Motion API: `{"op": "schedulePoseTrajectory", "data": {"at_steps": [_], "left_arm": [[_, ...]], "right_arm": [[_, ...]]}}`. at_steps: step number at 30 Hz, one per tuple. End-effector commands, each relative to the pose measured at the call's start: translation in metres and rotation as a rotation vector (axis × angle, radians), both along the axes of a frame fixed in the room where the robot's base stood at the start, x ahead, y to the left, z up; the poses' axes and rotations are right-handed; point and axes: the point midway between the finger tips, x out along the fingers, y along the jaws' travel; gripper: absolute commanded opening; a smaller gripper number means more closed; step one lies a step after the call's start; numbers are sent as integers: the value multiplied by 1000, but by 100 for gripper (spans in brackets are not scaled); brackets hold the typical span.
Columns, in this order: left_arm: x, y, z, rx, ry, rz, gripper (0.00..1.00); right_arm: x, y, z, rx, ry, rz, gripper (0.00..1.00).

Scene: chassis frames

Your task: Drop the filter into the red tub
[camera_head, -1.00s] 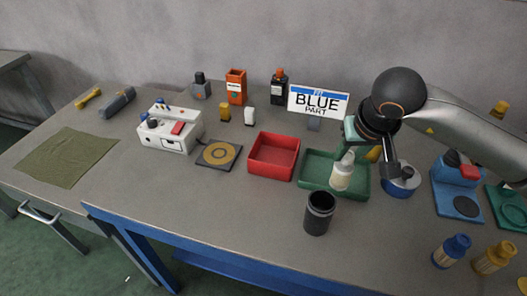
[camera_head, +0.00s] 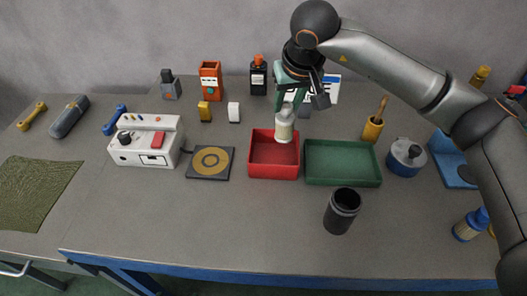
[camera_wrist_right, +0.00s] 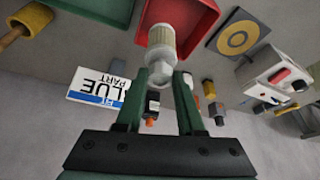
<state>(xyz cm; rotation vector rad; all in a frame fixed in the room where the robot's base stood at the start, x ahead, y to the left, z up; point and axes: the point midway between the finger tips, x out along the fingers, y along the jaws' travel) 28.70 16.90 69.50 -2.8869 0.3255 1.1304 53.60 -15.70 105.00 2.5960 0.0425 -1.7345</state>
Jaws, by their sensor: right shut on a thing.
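My right gripper (camera_head: 288,100) is shut on a pale, white-topped filter (camera_head: 284,127), held at its narrow end. The filter hangs upright over the right part of the red tub (camera_head: 262,171), in front of its back wall. In the right wrist view the filter (camera_wrist_right: 162,45) sits between the green fingers of the gripper (camera_wrist_right: 165,85), with the red tub (camera_wrist_right: 205,15) around and behind it. I see nothing else inside the tub. My left gripper is not in view.
An empty green tray (camera_head: 340,178) adjoins the tub on the right. A black cup (camera_head: 341,212) stands in front of it. A dark plate with a yellow ring (camera_head: 211,162) lies to the left, beside a white control box (camera_head: 143,146).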

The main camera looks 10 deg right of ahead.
Motion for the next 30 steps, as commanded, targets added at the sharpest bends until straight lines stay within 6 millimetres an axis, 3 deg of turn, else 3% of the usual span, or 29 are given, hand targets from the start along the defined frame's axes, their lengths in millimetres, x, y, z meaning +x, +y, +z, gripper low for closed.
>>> {"op": "schedulePoseTrajectory", "data": {"at_steps": [8, 20, 30], "left_arm": [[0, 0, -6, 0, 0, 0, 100], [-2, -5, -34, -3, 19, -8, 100], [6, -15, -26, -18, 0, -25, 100]], "right_arm": [[1, 1, -7, 1, 1, 1, 0], [1, 1, -52, 2, 2, 1, 0], [1, 1, -59, 1, 0, 0, 0]]}}
